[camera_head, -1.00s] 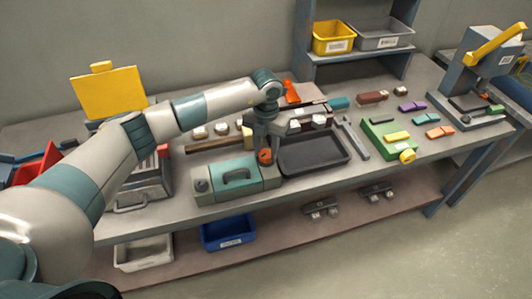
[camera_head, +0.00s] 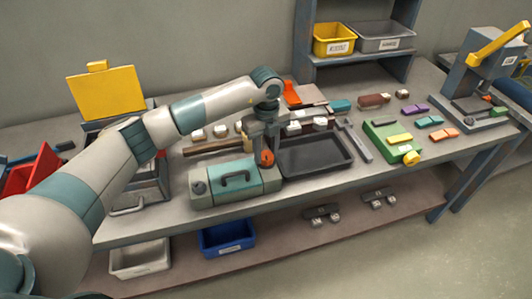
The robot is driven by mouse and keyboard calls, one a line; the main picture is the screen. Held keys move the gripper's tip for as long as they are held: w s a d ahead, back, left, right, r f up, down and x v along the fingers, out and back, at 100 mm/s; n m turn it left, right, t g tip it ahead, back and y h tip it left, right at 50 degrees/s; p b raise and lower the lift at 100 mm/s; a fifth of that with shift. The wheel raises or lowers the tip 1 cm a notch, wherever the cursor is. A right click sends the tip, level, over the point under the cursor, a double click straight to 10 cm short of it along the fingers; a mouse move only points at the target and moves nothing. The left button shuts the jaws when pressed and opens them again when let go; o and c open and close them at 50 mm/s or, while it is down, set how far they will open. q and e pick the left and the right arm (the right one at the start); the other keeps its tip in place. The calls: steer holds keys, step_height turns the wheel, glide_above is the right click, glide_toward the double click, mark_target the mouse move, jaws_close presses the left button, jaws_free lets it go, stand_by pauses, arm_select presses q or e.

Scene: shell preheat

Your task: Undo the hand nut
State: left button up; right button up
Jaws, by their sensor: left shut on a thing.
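The hand nut appears to be the orange-red round knob (camera_head: 267,159) at the right end of a grey box with a teal top and a dark handle (camera_head: 236,182) on the bench. My left gripper (camera_head: 266,148) reaches down from above, shut on this knob, and its fingers hide part of it. How far the nut is turned cannot be told. My right gripper does not show.
A black tray (camera_head: 316,169) lies close to the right of the box. A wrench (camera_head: 356,141) and a green block (camera_head: 380,134) lie farther right. A grey machine with a raised yellow lid (camera_head: 104,93) stands left. Blue and white bins sit on the lower shelf.

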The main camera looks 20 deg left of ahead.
arm_select(q)
steer(key=shift+r+n, duration=0.1)
steer(key=shift+n, duration=0.9)
steer(key=o, duration=1.1)
steer(key=shift+c, duration=0.2)
